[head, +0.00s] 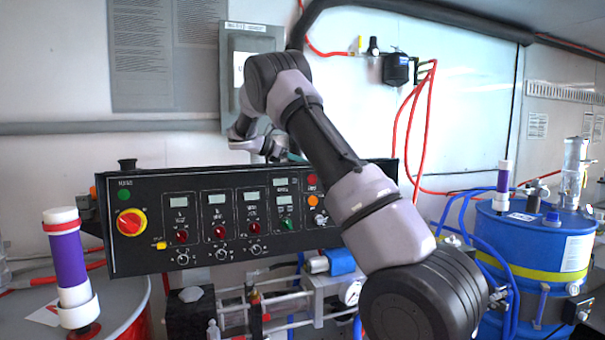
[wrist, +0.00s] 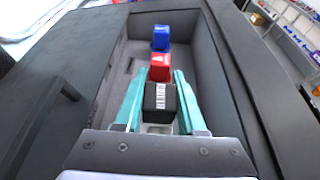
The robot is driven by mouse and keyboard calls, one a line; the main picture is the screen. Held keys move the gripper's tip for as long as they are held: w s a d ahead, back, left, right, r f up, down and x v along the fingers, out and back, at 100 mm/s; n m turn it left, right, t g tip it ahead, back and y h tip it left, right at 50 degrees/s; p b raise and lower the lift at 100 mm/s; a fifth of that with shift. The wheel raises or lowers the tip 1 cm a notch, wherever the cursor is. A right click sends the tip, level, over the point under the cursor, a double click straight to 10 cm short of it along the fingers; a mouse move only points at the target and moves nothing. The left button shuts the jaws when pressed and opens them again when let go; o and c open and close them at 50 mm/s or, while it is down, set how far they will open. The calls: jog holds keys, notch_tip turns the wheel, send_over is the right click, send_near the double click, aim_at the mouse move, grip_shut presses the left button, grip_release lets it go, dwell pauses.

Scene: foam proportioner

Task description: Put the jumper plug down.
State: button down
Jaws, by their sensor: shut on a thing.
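The jumper plug appears to be the black block with a white striped label (wrist: 160,103) in the wrist view. It sits between the two teal fingers of my gripper (wrist: 162,88), which is shut on it. My gripper is above or inside a dark grey open tray (wrist: 112,72). The plug's underside is hidden, so I cannot tell whether it touches the tray floor. In the head view my wrist is behind the top of the control panel (head: 150,225), and the plug is hidden.
A red block (wrist: 160,67) and a blue block (wrist: 161,38) stand in line beyond the plug in the tray. The tray walls are close on both sides. In the head view, a grey wall box (head: 232,70) is near my arm, and a blue drum (head: 520,235) stands at right.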

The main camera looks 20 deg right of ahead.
jog(key=shift+f, duration=1.7)
jog(key=c, duration=0.5)
grip_release()
jog(key=v, duration=1.2)
jog(key=shift+a, duration=0.1)
